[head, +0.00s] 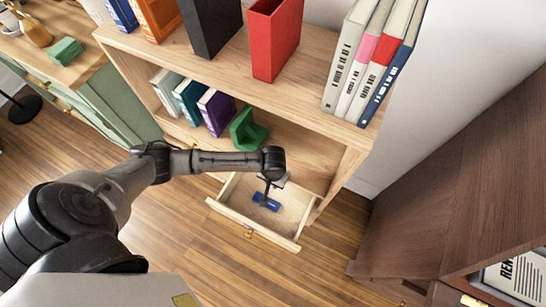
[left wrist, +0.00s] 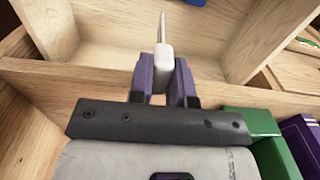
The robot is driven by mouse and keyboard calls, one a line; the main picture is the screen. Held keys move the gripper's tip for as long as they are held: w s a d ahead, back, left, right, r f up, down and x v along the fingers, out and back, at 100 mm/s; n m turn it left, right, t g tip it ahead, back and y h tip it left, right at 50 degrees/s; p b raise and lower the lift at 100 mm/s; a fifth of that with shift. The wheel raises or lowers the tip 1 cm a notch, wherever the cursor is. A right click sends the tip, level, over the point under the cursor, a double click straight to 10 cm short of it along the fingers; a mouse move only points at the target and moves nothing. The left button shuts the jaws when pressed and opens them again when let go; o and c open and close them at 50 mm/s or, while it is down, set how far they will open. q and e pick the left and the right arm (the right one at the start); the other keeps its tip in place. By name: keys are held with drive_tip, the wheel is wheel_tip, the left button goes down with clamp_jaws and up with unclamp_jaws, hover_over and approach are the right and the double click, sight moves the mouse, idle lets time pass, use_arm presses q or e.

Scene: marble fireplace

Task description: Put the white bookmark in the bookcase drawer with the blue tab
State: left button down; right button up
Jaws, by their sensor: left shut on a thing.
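The bookcase drawer (head: 225,209) is pulled open and a flat blue piece (head: 266,202), likely the blue tab, lies on its floor. My left gripper (head: 268,186) is over the open drawer. In the left wrist view the same gripper (left wrist: 163,80) is shut on the white bookmark (left wrist: 162,54), which stands up between the fingers with its thin edge towards the top. A small part of the blue piece (left wrist: 193,2) shows at the top edge of that view. In the head view the bookmark is mostly hidden by the wrist. My right gripper is not in view.
The bookcase shelf above the drawer holds a green bookend (head: 248,130) and several books, including a purple one (head: 216,111). A red binder (head: 275,40) stands on top. A dark wooden cabinet (head: 440,190) is at the right, with open floor between.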

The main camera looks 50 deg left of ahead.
use_arm(q)
drive_tip(key=shift+w+a+f, duration=0.1)
drive_tip(key=shift+a+f, duration=0.05)
drive_tip(key=shift+f, duration=0.05)
wheel_tip(320, 180, down, 4)
drive_tip(key=b, duration=0.3)
drive_tip(key=shift+r, duration=0.15)
drive_tip(key=c, duration=1.1)
unclamp_jaws()
drive_tip(key=shift+o, duration=0.2)
wheel_tip(320, 180, up, 10)
drive_tip(key=p, duration=0.6)
drive_tip(key=shift+r, duration=1)
